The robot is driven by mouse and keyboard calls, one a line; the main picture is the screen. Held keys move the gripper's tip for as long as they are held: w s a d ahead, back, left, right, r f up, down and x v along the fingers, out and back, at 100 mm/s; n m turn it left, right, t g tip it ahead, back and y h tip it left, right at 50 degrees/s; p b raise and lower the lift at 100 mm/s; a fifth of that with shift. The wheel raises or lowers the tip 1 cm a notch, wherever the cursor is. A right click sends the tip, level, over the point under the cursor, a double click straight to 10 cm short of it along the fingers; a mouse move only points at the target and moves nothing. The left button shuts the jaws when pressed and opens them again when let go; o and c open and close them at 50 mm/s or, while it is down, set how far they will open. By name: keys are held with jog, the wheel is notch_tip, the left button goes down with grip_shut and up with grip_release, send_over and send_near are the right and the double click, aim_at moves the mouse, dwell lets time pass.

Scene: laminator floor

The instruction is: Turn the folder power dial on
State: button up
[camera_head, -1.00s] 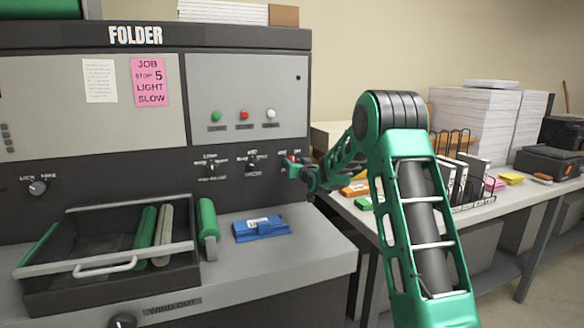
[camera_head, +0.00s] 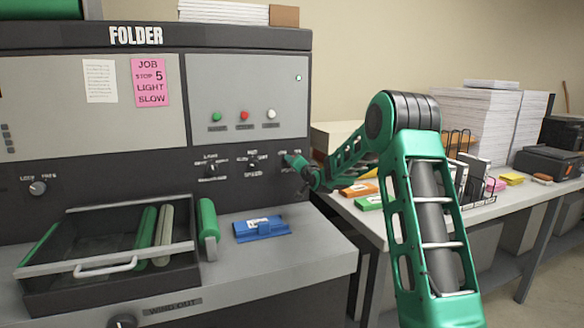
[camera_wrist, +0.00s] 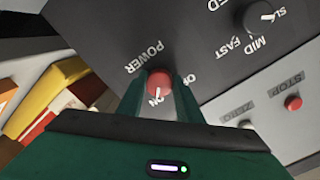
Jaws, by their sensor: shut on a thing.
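The red power dial (camera_wrist: 159,82) is between my gripper's two green fingers in the wrist view, on the folder's dark panel. The words POWER, ON and part of OFF show around it. Its white pointer mark is at the ON word. My gripper (camera_wrist: 160,92) is shut on the dial. In the head view my gripper (camera_head: 291,161) is at the right end of the folder's row of dials and hides the power dial there.
The black speed dial (camera_wrist: 259,17) is beside the power dial. Green, red and white buttons (camera_head: 244,115) sit above. A blue object (camera_head: 262,230) lies on the folder's ledge near the open tray (camera_head: 98,206). A table (camera_head: 375,212) with coloured packs stands to the right.

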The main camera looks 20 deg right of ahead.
jog(key=shift+f, duration=0.2)
jog(key=o, duration=1)
jog(key=shift+r, duration=0.1)
jog(key=shift+o, duration=0.2)
jog(key=s, duration=1)
jog(key=shift+s+a+r, duration=0.2)
jog(key=shift+s+a, duration=0.15)
jog(key=shift+a, duration=0.05)
jog(key=shift+s, duration=0.1)
jog(key=s+a+f+n+g, duration=0.1)
jog(key=s+g, duration=0.5)
jog(key=s, duration=1.3)
jog(key=s+a+f+n+g+y, duration=0.1)
jog(key=s+a+f+g, duration=0.2)
jog(key=s, duration=1.6)
jog(key=s+a+f+n+g, duration=0.1)
jog(key=s+f+g, duration=0.5)
jog(key=s, duration=1.3)
jog(key=a+g, duration=0.1)
jog(key=g, duration=0.1)
jog(key=shift+f+n+g, duration=0.3)
jog(key=shift+f, duration=0.05)
